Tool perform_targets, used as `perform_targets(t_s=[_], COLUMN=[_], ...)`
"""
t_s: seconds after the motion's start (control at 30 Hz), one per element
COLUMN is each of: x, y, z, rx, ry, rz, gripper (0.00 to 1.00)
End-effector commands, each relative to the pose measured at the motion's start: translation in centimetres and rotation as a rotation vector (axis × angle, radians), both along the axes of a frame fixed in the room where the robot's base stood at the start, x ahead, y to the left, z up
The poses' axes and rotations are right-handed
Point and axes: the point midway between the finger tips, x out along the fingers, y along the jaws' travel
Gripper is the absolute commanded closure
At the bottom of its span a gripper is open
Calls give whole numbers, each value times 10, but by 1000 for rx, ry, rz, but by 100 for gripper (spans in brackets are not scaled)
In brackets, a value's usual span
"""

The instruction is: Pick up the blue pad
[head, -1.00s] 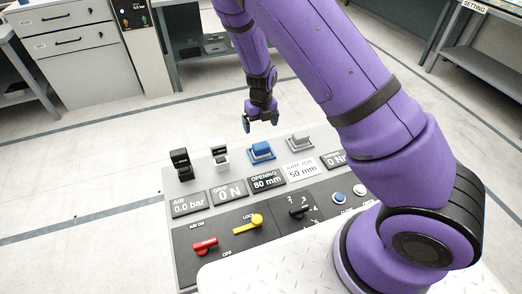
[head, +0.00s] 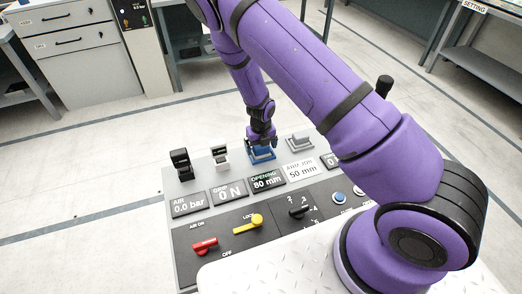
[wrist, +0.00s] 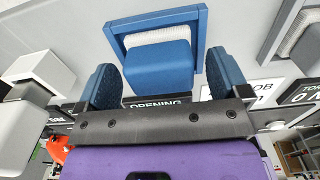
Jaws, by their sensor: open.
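The blue pad (head: 261,155) is a blue block in a blue-rimmed holder on the panel's back strip, behind the "OPENING 80 mm" display. My gripper (head: 262,141) is right at it and covers much of it in the head view. In the wrist view the blue pad (wrist: 158,66) shows between the two blue fingers of my gripper (wrist: 163,82), one on each side. Gaps show between the fingers and the pad. The gripper is open and holds nothing.
A black-topped item (head: 181,163) and a white one (head: 220,156) stand left of the pad; a grey pad (head: 300,143) sits to its right. A red lever (head: 205,245) and a yellow lever (head: 250,224) are on the front panel.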

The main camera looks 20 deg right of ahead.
Motion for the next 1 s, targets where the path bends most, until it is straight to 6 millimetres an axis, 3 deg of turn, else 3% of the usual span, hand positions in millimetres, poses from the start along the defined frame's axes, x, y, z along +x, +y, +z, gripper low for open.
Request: perform_targets(t_s=[0.37,0.6,1.0], x=[0,0,0], y=[0,0,0], z=[-10,-9,-5], rx=[1,0,1], ry=[0,0,-1], rz=[-1,-1,0], gripper=[9,61,61])
